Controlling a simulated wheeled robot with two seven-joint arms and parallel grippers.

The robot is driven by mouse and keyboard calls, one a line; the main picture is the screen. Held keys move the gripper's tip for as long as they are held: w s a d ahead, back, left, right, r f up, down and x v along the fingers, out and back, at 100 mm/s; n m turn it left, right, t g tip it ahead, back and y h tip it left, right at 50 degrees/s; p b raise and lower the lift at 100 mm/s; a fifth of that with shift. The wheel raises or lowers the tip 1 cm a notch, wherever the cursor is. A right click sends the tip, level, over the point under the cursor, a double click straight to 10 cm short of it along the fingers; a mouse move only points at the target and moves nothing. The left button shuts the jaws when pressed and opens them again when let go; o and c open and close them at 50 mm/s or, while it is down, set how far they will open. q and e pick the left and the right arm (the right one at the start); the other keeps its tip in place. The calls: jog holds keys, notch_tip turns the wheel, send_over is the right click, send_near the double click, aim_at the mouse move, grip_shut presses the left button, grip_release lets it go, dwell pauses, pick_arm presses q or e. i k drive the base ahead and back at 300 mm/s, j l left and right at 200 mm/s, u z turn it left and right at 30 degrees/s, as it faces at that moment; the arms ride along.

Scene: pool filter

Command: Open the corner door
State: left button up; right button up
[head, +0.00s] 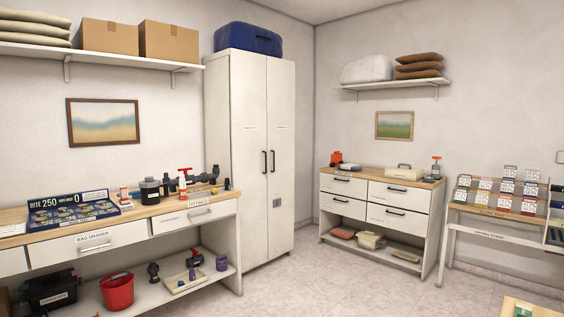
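A tall white cabinet (219,150) stands near the room's back corner. Its left door (248,110) and right door (283,110) both look shut, meeting at a vertical seam. The left door's dark vertical handle (264,162) and the right door's handle (272,161) sit side by side at the seam. The right door is nearer the corner. Small labels on the doors are too small to read. Neither of my grippers is in view.
A workbench (160,208) with drawers, a red bucket (117,291) and tools stands left of the cabinet. A low chest of drawers (380,205) and a card-covered table (497,212) stand right. A blue case (248,38) tops the cabinet. The floor (310,275) ahead is clear.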

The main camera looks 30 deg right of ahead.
aim_at(280, 73)
jog(key=i+j, duration=0.2)
jog(key=i, duration=0.15)
jog(key=i+j, duration=0.25)
jog(key=i+l+z, duration=0.15)
jog(key=i+z, duration=0.75)
jog(key=i, duration=0.2)
jog(key=i+j+z, duration=0.4)
jog(key=i, duration=0.15)
jog(key=i+l+z, duration=0.15)
jog(key=i+z, duration=0.3)
jog(key=i, duration=0.25)
jog(key=i+j+z, duration=0.1)
jog(key=i+z, duration=0.3)
jog(key=i, duration=0.35)
jog(key=i+u, duration=0.3)
jog(key=i, duration=0.2)
jog(key=i+u, duration=0.3)
jog(key=i, duration=0.25)
jog(key=i+l+u, duration=0.3)
jog(key=i, duration=0.2)
jog(key=j, duration=0.1)
